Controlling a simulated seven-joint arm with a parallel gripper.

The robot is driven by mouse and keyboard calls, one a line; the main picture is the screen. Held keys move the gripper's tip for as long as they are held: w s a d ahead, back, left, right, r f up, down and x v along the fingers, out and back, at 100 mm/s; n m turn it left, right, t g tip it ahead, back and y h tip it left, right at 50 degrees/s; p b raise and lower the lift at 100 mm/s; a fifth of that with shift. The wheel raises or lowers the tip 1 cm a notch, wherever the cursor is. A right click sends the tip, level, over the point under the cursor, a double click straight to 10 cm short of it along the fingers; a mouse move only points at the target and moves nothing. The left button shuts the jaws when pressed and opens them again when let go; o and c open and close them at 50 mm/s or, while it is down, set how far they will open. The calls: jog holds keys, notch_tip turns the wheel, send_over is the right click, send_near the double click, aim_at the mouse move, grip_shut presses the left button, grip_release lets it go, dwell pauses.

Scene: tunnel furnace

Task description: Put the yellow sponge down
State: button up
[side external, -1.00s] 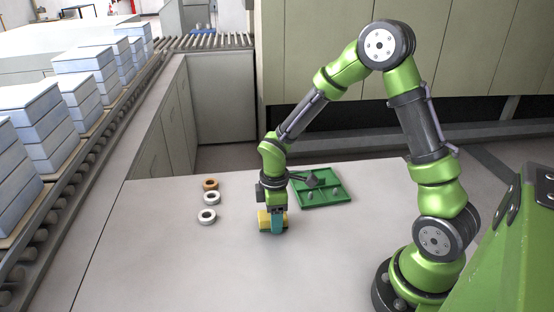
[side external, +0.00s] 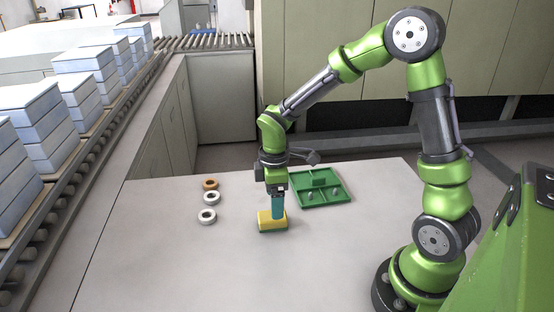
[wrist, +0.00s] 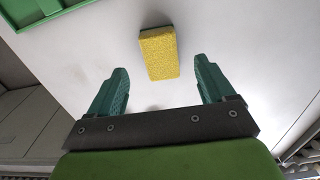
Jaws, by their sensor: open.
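The yellow sponge (side external: 266,221) with a dark green underside lies flat on the grey table. It also shows in the wrist view (wrist: 159,53), lying beyond and between the fingertips with bare table around it. My gripper (side external: 278,215) is above the sponge in the side view, fingers pointing down. In the wrist view my gripper (wrist: 162,80) is open, its two teal fingers wide apart with nothing between them.
A green divided tray (side external: 320,188) with small items sits behind and right of the sponge. A brown ring (side external: 210,181) and two white rings (side external: 207,211) lie to the left. The front of the table (side external: 190,265) is clear.

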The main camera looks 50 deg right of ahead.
jog(key=s+a+r+m+t+y, duration=0.1)
jog(key=s+a+r+m+t, duration=0.1)
jog(key=s+r+m, duration=0.4)
jog(key=s+a+r+m+t+y, duration=0.1)
jog(key=s+r+m+t, duration=0.4)
jog(key=r, duration=0.7)
jog(key=shift+s+a+m, duration=0.65)
jog(key=shift+s+m, duration=0.3)
jog(key=shift+m, duration=0.15)
